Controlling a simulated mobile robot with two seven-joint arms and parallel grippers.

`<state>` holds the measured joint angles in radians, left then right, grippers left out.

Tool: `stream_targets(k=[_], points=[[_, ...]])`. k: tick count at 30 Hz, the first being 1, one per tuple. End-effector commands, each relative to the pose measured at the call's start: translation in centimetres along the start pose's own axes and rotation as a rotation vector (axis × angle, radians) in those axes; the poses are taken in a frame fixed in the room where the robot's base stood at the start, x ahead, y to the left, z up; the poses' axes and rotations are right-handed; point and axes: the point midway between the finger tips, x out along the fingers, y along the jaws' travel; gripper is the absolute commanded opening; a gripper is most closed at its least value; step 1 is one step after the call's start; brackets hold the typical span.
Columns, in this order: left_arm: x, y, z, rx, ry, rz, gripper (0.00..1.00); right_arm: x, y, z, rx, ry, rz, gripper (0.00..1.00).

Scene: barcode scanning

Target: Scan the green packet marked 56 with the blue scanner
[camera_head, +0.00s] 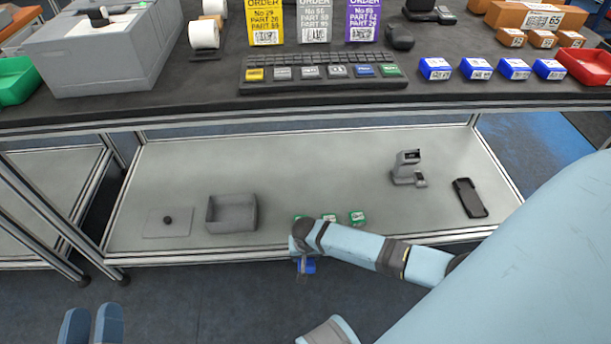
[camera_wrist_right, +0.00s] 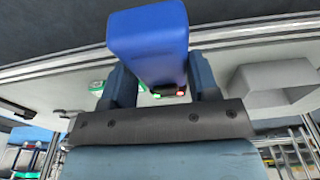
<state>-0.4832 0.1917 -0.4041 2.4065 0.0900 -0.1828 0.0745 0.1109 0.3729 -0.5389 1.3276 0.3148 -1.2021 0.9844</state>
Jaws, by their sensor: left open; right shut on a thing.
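My right gripper (camera_wrist_right: 162,78) is shut on the blue scanner (camera_wrist_right: 148,36), which fills the space between its fingers in the right wrist view. In the head view, the scanner (camera_head: 307,266) shows just below the end of my right arm, in front of the lower shelf's front edge. Several small green packets (camera_head: 357,217) stand near that edge, one partly hidden by the arm. Their numbers are too small to read, so I cannot tell which is 56. Green also shows behind the scanner in the wrist view. My left gripper (camera_head: 92,325) is open and empty at the bottom left.
The lower shelf (camera_head: 290,165) carries a grey open bin (camera_head: 232,214), a flat plate with a dark knob (camera_head: 167,220), a grey stand (camera_head: 407,168) and a black device (camera_head: 470,198). The upper worktop (camera_head: 165,103) overhangs behind. The shelf's middle is clear.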

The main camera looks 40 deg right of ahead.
Motion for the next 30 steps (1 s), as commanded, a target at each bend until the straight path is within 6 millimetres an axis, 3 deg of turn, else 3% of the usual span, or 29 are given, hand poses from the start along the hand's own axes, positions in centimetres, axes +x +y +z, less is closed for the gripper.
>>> stream_targets(k=[1,9,15,26,30], points=[[-0.2,-0.5,0.7,0.007,-0.067,-0.025,0.43,-1.2,0.0,-0.1,0.001,-0.001,0.000,0.24],[-2.9,-3.6,6.1,0.051,-0.391,-0.138,0.43,-4.5,-0.1,-0.4,-0.001,-0.001,-0.002,0.24],[-5.4,-5.0,9.0,0.064,-0.557,-0.189,0.43,-5.9,-0.1,-0.5,0.000,0.000,-0.002,0.24],[-5.7,-5.2,9.6,0.067,-0.577,-0.194,0.43,-6.0,-0.2,-0.7,-0.002,0.001,-0.002,0.24],[-5.7,-5.2,9.5,0.067,-0.575,-0.194,0.43,-8.7,-1.9,-2.9,-0.023,0.007,-0.007,0.24]])
